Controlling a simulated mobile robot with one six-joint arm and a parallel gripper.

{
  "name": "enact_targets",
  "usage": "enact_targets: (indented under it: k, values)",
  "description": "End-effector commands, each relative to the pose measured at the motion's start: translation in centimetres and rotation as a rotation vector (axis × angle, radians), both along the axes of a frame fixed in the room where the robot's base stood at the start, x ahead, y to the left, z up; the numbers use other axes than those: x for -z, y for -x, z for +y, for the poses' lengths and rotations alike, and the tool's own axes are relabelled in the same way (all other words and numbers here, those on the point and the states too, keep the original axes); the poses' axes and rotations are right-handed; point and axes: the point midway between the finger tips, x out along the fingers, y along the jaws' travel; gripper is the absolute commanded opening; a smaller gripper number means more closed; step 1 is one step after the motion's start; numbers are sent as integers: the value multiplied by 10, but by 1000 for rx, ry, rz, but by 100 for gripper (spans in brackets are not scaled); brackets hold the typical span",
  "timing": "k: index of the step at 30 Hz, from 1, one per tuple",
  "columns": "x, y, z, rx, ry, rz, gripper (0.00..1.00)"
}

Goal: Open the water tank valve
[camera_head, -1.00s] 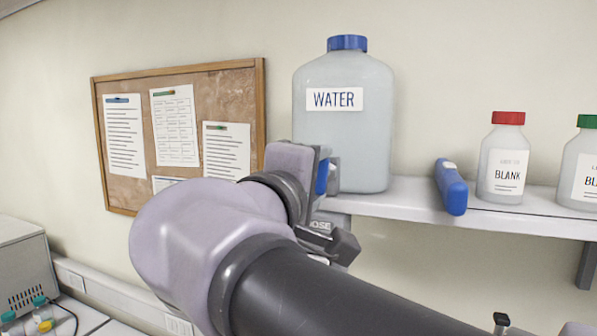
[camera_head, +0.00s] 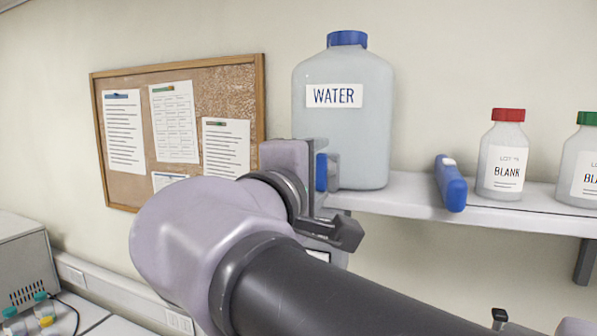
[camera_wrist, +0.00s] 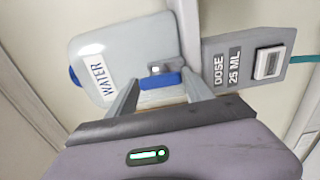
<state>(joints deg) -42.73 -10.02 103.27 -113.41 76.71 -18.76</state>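The water tank (camera_head: 343,120) is a translucent jug with a blue cap and a WATER label, standing on the shelf. It also shows in the wrist view (camera_wrist: 140,48), turned on its side. Its valve has a blue handle (camera_wrist: 160,82) on a grey fitting near the tank's base; part of the blue shows in the head view (camera_head: 321,172). My gripper (camera_wrist: 161,86) has its fingers apart, one at each end of the blue handle. I see no clear grip; whether the fingertips touch it is hard to tell. My wrist hides part of the valve area in the head view.
A grey box labelled DOSE 25 ML (camera_wrist: 235,65) with a white button is beside the tank in the wrist view. A blue object (camera_head: 451,183) and BLANK bottles (camera_head: 502,160) stand farther right on the shelf (camera_head: 410,202). A corkboard (camera_head: 235,95) hangs left.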

Motion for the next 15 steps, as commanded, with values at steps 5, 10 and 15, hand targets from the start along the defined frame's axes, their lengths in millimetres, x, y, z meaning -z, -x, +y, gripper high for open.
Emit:
enact_targets:
  k: [5,10,15]
  values:
    - [3,0,0,2,-2,7,73]
    - [4,0,0,2,-2,9,73]
    - [5,0,0,2,-95,-29,73]
